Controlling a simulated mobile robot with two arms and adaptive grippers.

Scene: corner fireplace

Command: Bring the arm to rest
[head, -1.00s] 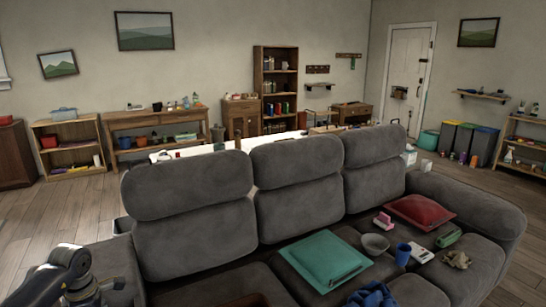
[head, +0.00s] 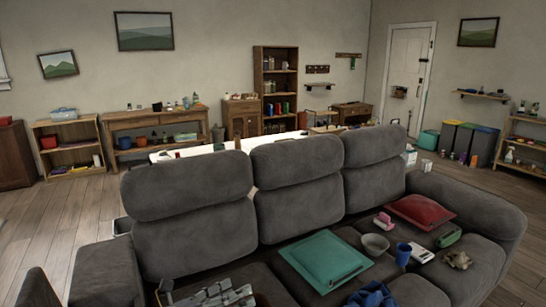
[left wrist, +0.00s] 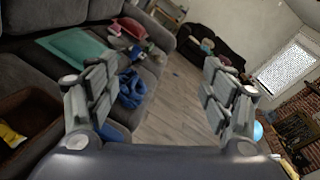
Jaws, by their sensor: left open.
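My left gripper (head: 215,294) shows at the bottom of the head view, in front of the grey sofa (head: 190,240). In the left wrist view the gripper (left wrist: 160,75) has its two fingers wide apart, with nothing between them. Beyond the gap lie sofa seat edge and wooden floor. The rest of the left arm is mostly out of the head view. My right gripper is in neither view.
On the sofa lie a teal cushion (head: 325,262), a red cushion (head: 420,211), a grey bowl (head: 375,244), a blue cup (head: 403,254) and a blue cloth (head: 372,294). Wooden floor (left wrist: 170,105) is clear beside the sofa. A brown container (left wrist: 30,115) sits at left.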

